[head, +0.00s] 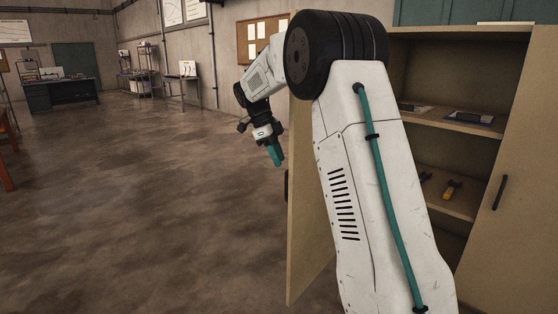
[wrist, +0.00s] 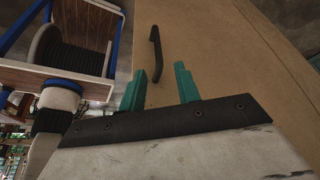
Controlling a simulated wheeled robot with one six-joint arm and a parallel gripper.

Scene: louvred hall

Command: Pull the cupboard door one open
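The cupboard (head: 408,33) stands at the right of the head view. Its left door (head: 308,215) is swung well out from the front, and a dark handle (head: 287,185) shows at that door's outer edge. The right door (head: 520,190) has its own dark handle (head: 499,192). My gripper (head: 275,155) is on the outer side of the left door, partly beyond my arm. In the wrist view its teal fingers (wrist: 160,83) are apart with nothing held. A dark handle (wrist: 156,55) on a tan panel (wrist: 220,50) lies just beyond the fingertips. I cannot tell which door is one.
My arm hides part of the opening. The floor (head: 130,200) to the left is clear. A desk (head: 62,92) and racks stand far back.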

